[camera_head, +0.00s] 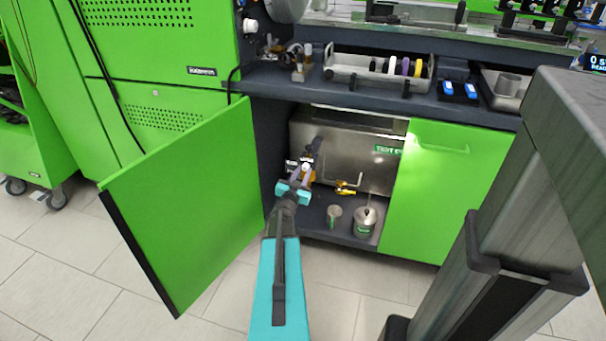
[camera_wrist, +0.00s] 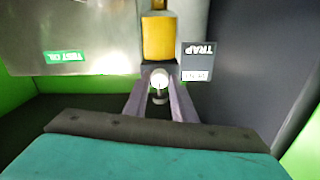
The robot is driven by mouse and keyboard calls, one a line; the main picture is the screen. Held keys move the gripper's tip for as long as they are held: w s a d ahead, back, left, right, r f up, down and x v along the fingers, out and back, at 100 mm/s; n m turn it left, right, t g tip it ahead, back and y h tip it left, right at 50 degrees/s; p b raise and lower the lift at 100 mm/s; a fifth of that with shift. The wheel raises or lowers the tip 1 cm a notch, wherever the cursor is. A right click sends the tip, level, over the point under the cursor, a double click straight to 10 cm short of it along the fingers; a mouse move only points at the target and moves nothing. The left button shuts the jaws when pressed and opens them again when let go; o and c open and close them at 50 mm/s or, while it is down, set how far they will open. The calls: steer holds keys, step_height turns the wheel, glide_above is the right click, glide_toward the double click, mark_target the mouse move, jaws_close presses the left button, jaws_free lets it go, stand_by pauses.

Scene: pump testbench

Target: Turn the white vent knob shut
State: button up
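The white vent knob (camera_wrist: 159,78) shows in the wrist view, just below a yellow part (camera_wrist: 158,36) with a dark block at its end. Beside it is a dark label (camera_wrist: 197,62), upside down, with "TRAP" readable. My gripper (camera_wrist: 160,92) points into the open cabinet, its two fingers on either side of the knob. Small gaps seem to show between the fingers and the knob, so the gripper looks open around it. In the head view my gripper (camera_head: 304,172) is at the left of the steel tank (camera_head: 345,160) and hides most of the knob area.
The open green door (camera_head: 190,205) stands left of my arm; the closed green door (camera_head: 455,185) is to the right. A yellow-handled valve (camera_head: 345,188) sticks out of the tank. A small can (camera_head: 334,215) and a larger pot (camera_head: 365,222) stand on the cabinet floor.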

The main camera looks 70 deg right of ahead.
jaws_close()
steer(key=shift+r, duration=0.1)
steer(key=shift+r+n+p, duration=0.1)
steer(key=shift+n+p, duration=0.3)
steer(key=shift+p, duration=0.4)
steer(key=shift+n+p, duration=0.6)
steer(key=shift+p, duration=0.2)
steer(key=o, duration=0.5)
jaws_free()
steer(key=shift+a, duration=0.1)
steer(key=a+p, duration=0.1)
steer(key=a, duration=1.2)
steer(key=shift+s+a+p, duration=0.3)
steer(key=shift+s, duration=0.1)
